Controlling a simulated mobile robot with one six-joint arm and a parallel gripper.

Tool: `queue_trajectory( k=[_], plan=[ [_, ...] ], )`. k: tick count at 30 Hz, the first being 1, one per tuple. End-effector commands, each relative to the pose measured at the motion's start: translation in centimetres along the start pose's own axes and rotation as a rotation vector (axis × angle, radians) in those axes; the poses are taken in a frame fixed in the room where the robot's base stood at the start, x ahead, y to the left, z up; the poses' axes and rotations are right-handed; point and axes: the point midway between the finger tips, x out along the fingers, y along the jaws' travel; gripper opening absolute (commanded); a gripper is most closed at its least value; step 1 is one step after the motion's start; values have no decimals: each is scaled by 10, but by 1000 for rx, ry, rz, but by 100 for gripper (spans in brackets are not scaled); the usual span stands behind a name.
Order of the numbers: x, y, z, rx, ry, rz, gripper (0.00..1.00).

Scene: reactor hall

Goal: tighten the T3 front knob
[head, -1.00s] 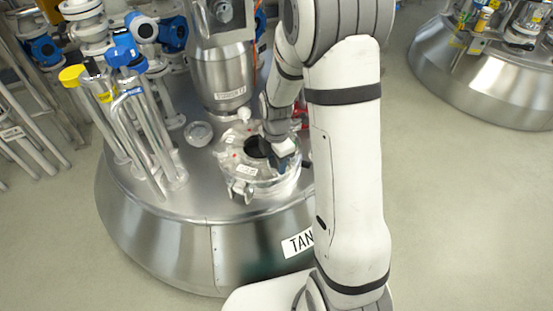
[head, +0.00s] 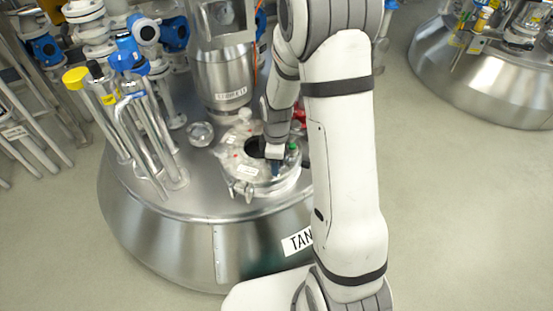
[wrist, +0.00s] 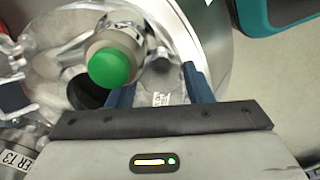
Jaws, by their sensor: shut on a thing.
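My gripper (head: 274,170) is at the right front part of the round lid (head: 237,172) on the steel tank. Its blue fingers point down to the lid. In the wrist view, my gripper (wrist: 158,80) has its fingers on either side of a silvery piece, which looks like the knob (wrist: 163,82). The fingers and glare hide much of it, and I cannot read its label. A light grey cylinder with a green cap (wrist: 108,68) stands close by the left finger; the green cap also shows in the head view (head: 292,147).
A clamp (head: 241,189) sits at the lid's front rim. A steel vessel (head: 225,78) rises behind the lid. Pipes with a yellow cap (head: 76,77) stand at the left. Another tank (head: 480,80) is at the far right, with clear floor between.

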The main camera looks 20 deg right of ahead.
Motion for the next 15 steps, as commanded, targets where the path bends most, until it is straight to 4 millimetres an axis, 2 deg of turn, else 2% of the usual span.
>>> queue_trajectory(
  k=[15],
  plan=[
    [-2, 1, 0, 96, 1, 3, 23]
  ],
)
